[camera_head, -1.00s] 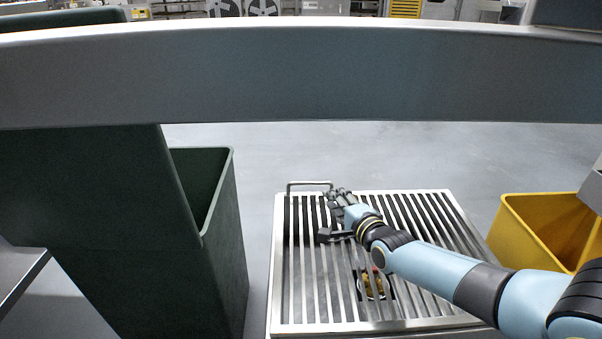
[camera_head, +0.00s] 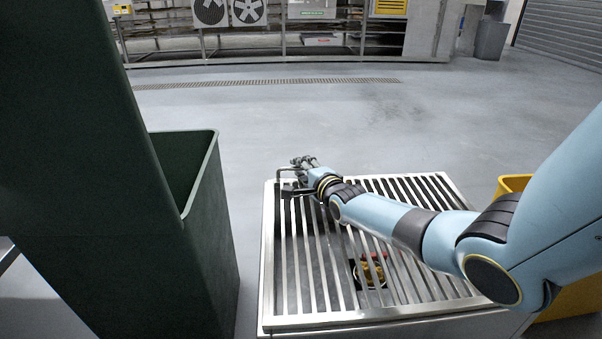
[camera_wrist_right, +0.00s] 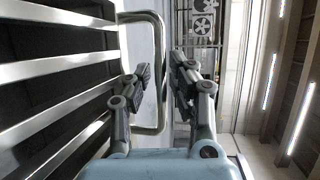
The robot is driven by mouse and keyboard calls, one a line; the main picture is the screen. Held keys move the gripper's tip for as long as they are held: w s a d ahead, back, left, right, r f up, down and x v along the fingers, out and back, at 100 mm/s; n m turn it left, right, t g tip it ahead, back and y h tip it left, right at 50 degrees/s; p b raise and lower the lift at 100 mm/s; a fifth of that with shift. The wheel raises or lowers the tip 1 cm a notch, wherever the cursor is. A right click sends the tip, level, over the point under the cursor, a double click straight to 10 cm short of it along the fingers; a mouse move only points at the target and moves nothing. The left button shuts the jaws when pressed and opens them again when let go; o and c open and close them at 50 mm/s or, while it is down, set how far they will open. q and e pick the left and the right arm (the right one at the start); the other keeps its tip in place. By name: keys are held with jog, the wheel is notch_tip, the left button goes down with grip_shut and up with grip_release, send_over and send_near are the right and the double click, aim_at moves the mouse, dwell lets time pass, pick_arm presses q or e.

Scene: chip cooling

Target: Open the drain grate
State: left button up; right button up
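The drain grate (camera_head: 309,285) is a silver slatted panel lying flat on a low box. A bar handle (camera_head: 281,181) stands at its far left corner. My right gripper (camera_head: 297,176) is at this handle. In the right wrist view the handle (camera_wrist_right: 158,60) is a bent metal bar running up between the two fingers of the right gripper (camera_wrist_right: 160,85). The fingers are apart, one on each side of the bar, with a gap visible on the right side. The grate's slats (camera_wrist_right: 55,65) fill the left of that view. My left gripper is not in view.
Under the slats is a round container with yellow and red contents (camera_head: 371,271). A tall dark green bin (camera_head: 212,215) stands left of the grate. A yellow bin (camera_head: 512,184) is at the right, partly behind my arm. The floor beyond is clear up to shelves (camera_head: 290,40).

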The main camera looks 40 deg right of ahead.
jog(key=shift+w, duration=0.15)
jog(key=shift+c, duration=0.4)
grip_shut()
